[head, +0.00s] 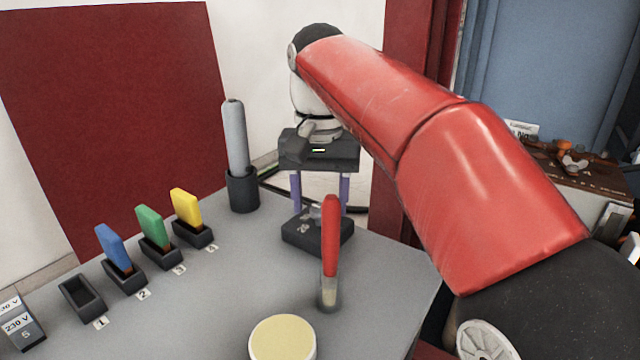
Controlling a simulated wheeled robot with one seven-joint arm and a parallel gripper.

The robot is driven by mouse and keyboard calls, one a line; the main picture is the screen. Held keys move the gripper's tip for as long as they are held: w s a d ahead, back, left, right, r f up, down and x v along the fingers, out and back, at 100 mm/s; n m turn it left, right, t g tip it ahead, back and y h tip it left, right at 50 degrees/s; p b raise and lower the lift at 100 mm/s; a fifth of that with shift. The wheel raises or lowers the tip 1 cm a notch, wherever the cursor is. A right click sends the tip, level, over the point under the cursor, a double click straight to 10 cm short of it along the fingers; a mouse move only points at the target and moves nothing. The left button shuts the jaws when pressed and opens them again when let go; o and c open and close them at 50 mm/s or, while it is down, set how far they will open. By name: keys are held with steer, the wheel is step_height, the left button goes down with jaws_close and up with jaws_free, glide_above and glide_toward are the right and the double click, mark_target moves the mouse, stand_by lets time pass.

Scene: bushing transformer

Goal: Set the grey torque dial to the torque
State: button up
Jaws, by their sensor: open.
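A low black block (300,236) stands near the far edge of the grey table. A small grey part (316,212) shows on its top and looks like the torque dial; its setting is too small to read. My gripper (320,207) points down above the block, its two purple fingers apart, one on each side of the grey part. It holds nothing visible. I cannot tell whether the fingers touch the block or the dial. A red-handled tool (331,235) stands upright in front and hides part of the block and dial.
A grey cylinder (235,140) stands in a black cup at the back. Blue (113,246), green (151,228) and yellow (186,208) pieces sit in holders at left; a front holder (80,298) is empty. A round cream-topped object (283,338) is at the front. The table's middle is clear.

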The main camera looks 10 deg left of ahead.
mark_target(320, 209)
step_height(320, 209, up, 7)
steer(key=shift+r, duration=0.2)
stand_by(0.3)
